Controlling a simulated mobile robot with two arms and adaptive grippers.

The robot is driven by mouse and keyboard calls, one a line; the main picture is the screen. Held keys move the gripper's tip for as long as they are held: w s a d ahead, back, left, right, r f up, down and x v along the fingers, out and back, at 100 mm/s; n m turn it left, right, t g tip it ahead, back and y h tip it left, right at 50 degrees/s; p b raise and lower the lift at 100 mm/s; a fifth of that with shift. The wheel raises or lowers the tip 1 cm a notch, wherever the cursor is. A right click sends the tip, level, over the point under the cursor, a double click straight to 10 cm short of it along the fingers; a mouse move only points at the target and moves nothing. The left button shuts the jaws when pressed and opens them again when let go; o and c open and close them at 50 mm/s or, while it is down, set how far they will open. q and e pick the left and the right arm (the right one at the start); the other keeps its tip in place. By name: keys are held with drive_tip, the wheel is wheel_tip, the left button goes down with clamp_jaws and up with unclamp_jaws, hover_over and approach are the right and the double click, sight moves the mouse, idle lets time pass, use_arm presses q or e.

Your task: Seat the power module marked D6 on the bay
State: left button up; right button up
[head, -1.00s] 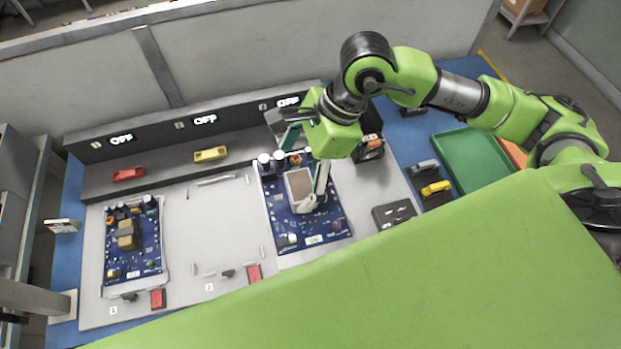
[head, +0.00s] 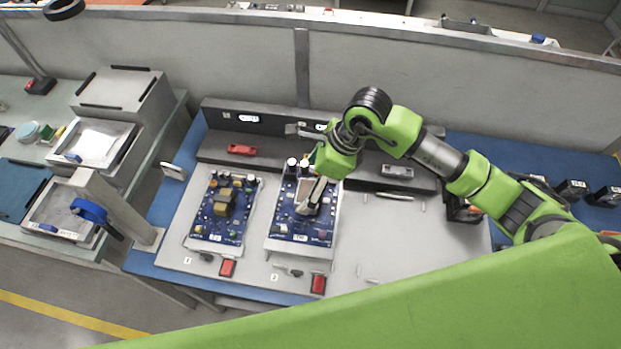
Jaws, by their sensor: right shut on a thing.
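My right gripper (head: 309,206) is shut on a blue circuit-board module (head: 316,222) with a brownish block in its middle. The module is over the second bay (head: 298,254), by the label 2. Its small white label is too small to read. A pale strip of bay shows below its near edge; I cannot tell if it touches the bay. My gripper and wrist hide part of it. A similar blue module (head: 212,231) lies in the first bay to the left. My left gripper is not in view.
Red blocks (head: 227,268) (head: 318,285) sit at the front of the bays. The grey panel (head: 390,245) right of the held module is mostly clear.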

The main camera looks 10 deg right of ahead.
drive_tip(key=shift+f+b, duration=1.65)
drive_tip(key=shift+f, duration=1)
drive_tip(key=shift+w+f+b, duration=0.1)
drive_tip(key=shift+f+b, duration=0.7)
drive_tip(key=shift+f+b, duration=1)
drive_tip(key=shift+b, duration=0.65)
drive_tip(key=o, duration=1.8)
drive_tip(key=shift+s+f, duration=0.15)
drive_tip(key=shift+s, duration=0.05)
drive_tip(key=shift+c, duration=0.5)
